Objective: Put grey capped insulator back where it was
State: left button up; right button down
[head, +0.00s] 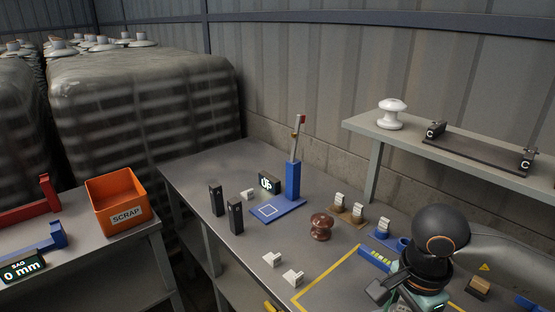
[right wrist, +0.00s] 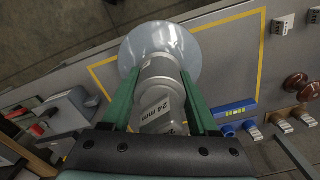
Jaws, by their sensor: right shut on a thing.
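The grey capped insulator (right wrist: 158,88) is in the right wrist view. It has a grey metal cap with a "24 mm" label and a wide pale blue-white disc (right wrist: 160,48) at its far end. My right gripper (right wrist: 160,80) is shut on the cap, with one green finger on each side. The disc overlaps the yellow outline (right wrist: 228,22) on the table; I cannot tell whether it touches the surface. In the head view my right arm covers the lower right, and the insulator is hidden there. My left gripper is in neither view.
A brown insulator (head: 321,228), a blue stand (head: 292,182), black posts (head: 235,216) and small blocks (head: 292,277) stand on the table. A shelf (head: 465,157) at the back right holds a white insulator (head: 392,115). An orange scrap bin (head: 120,202) stands at left.

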jog(key=n, duration=0.5)
jog(key=shift+w+a+r, duration=0.1)
jog(key=shift+r, duration=0.2)
jog(key=n, duration=0.3)
jog(key=shift+p, duration=0.4)
jog(key=n, duration=0.6)
jog(key=shift+a+r+n+p, duration=0.15)
jog(key=shift+a+n+p, duration=0.05)
jog(key=shift+n+p, duration=0.1)
